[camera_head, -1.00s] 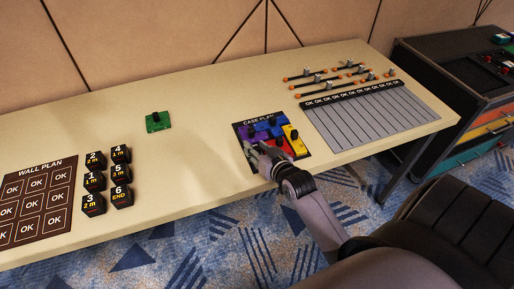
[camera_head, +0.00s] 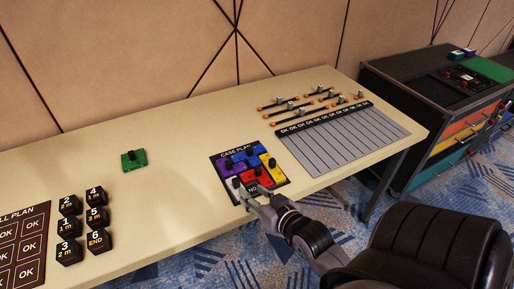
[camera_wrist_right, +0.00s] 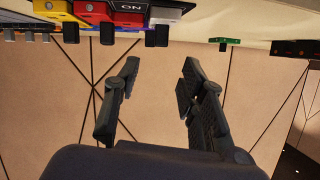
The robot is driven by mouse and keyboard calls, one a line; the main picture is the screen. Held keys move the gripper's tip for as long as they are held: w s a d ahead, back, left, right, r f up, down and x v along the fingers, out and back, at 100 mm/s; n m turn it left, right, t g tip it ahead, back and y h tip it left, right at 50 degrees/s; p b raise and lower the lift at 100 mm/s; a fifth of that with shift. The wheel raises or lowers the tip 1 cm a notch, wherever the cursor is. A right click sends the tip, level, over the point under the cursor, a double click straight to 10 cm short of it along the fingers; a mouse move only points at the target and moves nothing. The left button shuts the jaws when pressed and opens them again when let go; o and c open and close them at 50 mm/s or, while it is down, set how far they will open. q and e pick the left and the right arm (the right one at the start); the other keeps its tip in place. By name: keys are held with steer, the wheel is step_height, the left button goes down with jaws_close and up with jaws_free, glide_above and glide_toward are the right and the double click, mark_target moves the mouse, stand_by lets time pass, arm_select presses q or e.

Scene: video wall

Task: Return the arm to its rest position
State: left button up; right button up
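My right gripper (camera_head: 243,193) is at the near left corner of the dark case plan board (camera_head: 227,157) in the head view. In the right wrist view its two fingers (camera_wrist_right: 158,92) are spread apart with nothing between them. Knobbed blocks sit on the board: purple (camera_head: 229,166), blue (camera_head: 254,150), yellow (camera_head: 272,168) and red (camera_head: 262,181). My left gripper is not in view.
The table (camera_head: 180,200) is bare around a green block (camera_head: 134,160). Several black numbered blocks (camera_head: 97,217) stand beside the wall plan (camera_head: 22,240) at left. A slatted grey panel (camera_head: 345,142) and sliders lie at right. A drawer cabinet (camera_head: 400,95) and black chair (camera_head: 440,240) stand right.

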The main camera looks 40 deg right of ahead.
steer(key=shift+s+r, duration=0.25)
steer(key=shift+s, duration=0.25)
steer(key=shift+a+f, duration=0.1)
